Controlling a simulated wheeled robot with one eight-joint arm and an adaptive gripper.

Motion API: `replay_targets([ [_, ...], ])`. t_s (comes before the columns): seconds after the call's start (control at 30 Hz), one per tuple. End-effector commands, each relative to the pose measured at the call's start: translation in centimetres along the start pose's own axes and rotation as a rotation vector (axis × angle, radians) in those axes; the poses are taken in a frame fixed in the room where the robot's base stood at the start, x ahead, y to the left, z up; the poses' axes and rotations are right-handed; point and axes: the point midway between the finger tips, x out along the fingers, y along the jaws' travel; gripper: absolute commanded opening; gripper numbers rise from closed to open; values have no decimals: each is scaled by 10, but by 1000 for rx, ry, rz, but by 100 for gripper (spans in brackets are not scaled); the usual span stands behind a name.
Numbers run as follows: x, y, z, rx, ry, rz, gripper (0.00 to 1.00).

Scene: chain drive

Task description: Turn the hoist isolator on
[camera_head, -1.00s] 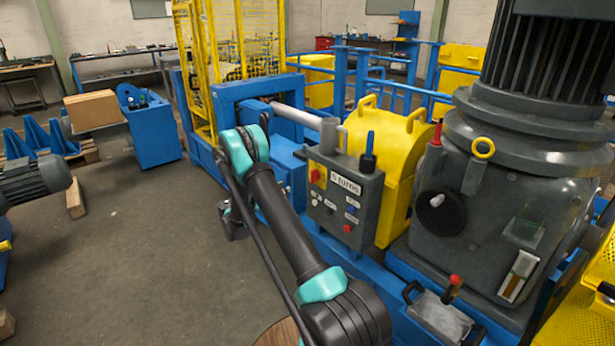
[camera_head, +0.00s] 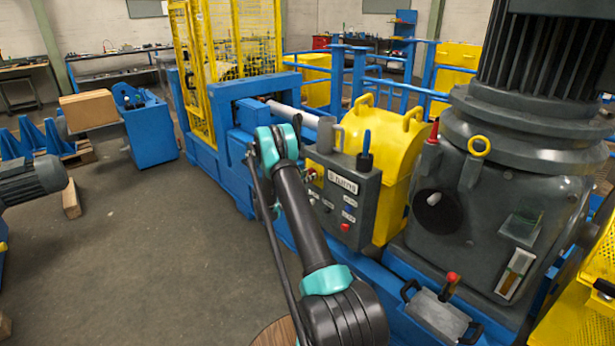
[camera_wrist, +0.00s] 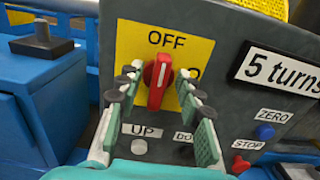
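The hoist isolator is a red rotary knob (camera_wrist: 158,84) on a yellow plate (camera_wrist: 192,52) of the grey control panel (camera_head: 338,205). In the wrist view its handle stands near upright, its upper end toward the word OFF. A second word at the plate's right is mostly hidden by a finger. My gripper (camera_wrist: 160,96) is open, its fingers left and right of the knob, with visible gaps. I cannot tell whether the fingertips reach as deep as the knob. In the head view my arm mostly hides the gripper and partly hides the isolator.
UP (camera_wrist: 139,147) and DOWN buttons sit below the plate. A blue ZERO button (camera_wrist: 264,132), a red STOP button (camera_wrist: 241,164) and a "5 turns" label (camera_wrist: 283,69) are to the right. A blue housing (camera_wrist: 40,90) stands left. Open floor (camera_head: 150,250) lies left of the machine.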

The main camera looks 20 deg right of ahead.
Motion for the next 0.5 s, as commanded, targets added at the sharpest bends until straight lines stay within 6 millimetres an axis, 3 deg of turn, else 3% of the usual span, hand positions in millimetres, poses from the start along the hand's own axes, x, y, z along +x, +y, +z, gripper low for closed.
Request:
replay_targets([
  [0.33, 3, 0, 0, 0, 0, 0, 35],
  [0.5, 3, 0, 0, 0, 0, 0, 14],
])
